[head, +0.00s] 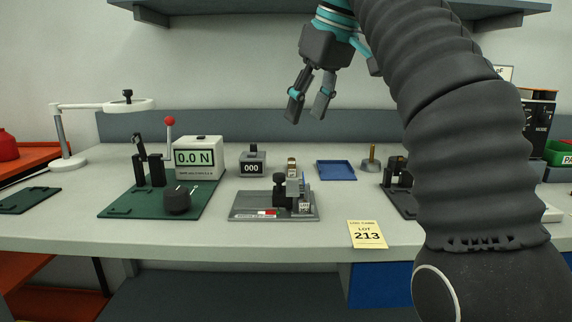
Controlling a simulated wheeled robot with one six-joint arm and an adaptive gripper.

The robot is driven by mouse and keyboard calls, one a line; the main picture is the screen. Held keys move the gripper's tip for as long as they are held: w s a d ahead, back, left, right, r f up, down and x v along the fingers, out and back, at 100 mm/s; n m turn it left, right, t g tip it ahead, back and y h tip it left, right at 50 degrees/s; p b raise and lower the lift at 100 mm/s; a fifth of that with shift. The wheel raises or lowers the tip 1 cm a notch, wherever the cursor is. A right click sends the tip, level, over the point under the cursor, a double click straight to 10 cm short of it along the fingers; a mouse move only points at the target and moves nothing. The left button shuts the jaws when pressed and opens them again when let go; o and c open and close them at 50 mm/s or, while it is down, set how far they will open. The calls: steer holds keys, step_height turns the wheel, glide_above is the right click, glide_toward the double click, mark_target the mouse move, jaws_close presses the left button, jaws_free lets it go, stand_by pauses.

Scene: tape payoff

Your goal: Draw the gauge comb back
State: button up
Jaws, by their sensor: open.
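A small fixture on a dark grey base plate (247,212) stands near the front middle of the bench. It carries a black knobbed post (279,190), upright grey parts (294,188) and a small red-and-white label. I cannot tell which of its small parts is the gauge comb. My gripper (306,115) hangs open and empty in the air, above and behind the fixture, apart from everything on the bench. Its two fingers point down.
To the left are a green plate (125,206) with a red-knobbed lever and a force display (199,157) reading 0.0 N. Behind the fixture are a counter (252,161) and a blue tray (336,170). A yellow LOT 213 card (367,234) lies at front. My arm hides the right side.

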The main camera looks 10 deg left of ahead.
mark_target(279, 174)
steer(key=shift+n, duration=0.3)
steer(key=shift+a+b+x, duration=0.2)
steer(key=shift+b+x, duration=0.1)
steer(key=shift+x, duration=3.15)
steer(key=shift+a+b+x, duration=0.2)
steer(key=shift+b+x, duration=0.05)
steer(key=shift+x, duration=3.25)
steer(key=shift+r, duration=0.15)
steer(key=shift+c, duration=0.2)
steer(key=shift+s, duration=0.1)
jaws_close()
